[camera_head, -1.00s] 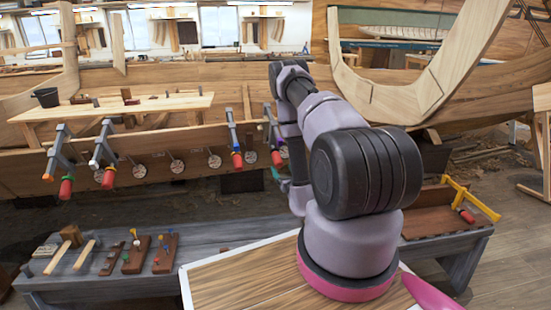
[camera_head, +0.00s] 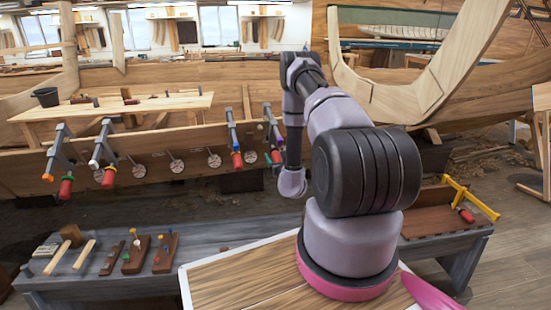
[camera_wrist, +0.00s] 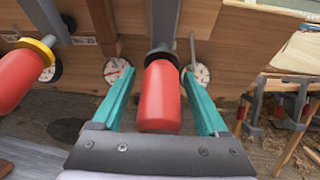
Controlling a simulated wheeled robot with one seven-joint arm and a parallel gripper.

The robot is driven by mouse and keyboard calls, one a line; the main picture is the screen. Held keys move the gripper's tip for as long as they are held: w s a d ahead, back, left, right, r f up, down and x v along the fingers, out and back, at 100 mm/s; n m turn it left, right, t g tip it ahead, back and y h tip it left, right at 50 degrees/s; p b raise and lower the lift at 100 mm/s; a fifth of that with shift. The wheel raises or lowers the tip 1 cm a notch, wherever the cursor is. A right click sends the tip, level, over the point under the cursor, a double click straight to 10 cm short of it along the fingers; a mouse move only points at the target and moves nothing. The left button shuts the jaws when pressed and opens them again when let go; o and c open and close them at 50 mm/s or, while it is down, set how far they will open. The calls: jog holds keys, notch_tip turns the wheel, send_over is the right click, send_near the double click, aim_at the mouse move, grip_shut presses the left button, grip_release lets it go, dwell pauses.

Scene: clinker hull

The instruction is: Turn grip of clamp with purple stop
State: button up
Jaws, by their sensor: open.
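The clamp with the purple part (camera_head: 271,130) hangs at the right end of the row of clamps on the hull plank in the head view. Its red grip (camera_head: 276,157) hangs low beside my arm. In the wrist view my gripper (camera_wrist: 157,74) is open, with its teal fingers on either side of a red grip (camera_wrist: 162,95). Gaps show between the grip and both fingers. The purple stop is not visible in the wrist view. In the head view my arm hides most of the gripper.
A neighbouring clamp's red grip with a yellow collar (camera_wrist: 18,80) is close on the left in the wrist view. Other clamps (camera_head: 103,150) hang further left. A grey bench (camera_head: 215,235) with tools stands below. Round discs (camera_head: 176,166) line the plank.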

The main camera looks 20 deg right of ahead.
grip_shut()
dwell(0.3)
jog(key=shift+m+y, duration=1.1)
jog(key=shift+m, duration=0.1)
jog(key=m+y, duration=0.1)
jog(key=m+t+y, duration=0.1)
jog(key=shift+a+r+m, duration=0.1)
jog(key=shift+a+m, duration=0.2)
jog(key=shift+m, duration=0.1)
jog(key=shift+y, duration=0.3)
grip_release()
